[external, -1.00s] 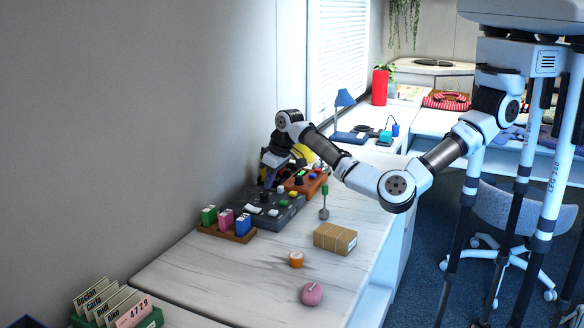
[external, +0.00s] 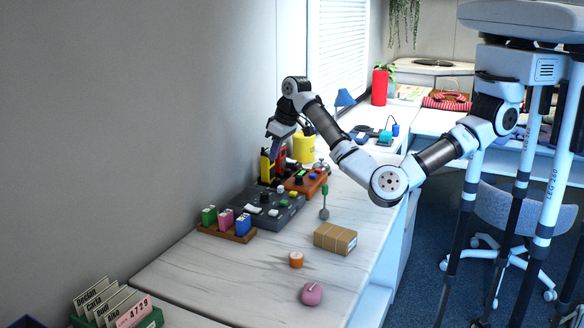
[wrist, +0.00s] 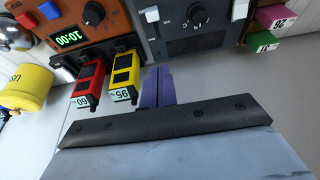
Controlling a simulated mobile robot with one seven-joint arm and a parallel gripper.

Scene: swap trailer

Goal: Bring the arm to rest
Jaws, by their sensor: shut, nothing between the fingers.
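My gripper (external: 276,147) is above the back of the worktop, close to the wall, pointing down. In the wrist view its purple fingers (wrist: 158,88) are together with nothing between them. Beside the fingers stand a yellow block marked 95 (wrist: 124,78) and a red block marked 60 (wrist: 88,84), in a dark holder. In the external view the yellow block (external: 265,166) and red block (external: 281,161) are just below my gripper. I cannot tell whether the fingers touch the yellow block.
A grey control panel (external: 268,212) and an orange timer box (external: 306,184) lie in front. A yellow cup (external: 304,147) stands behind. A rack with green, pink and blue blocks (external: 226,232), a cardboard box (external: 335,239) and a pink object (external: 312,294) are nearer. The worktop's front left is bare.

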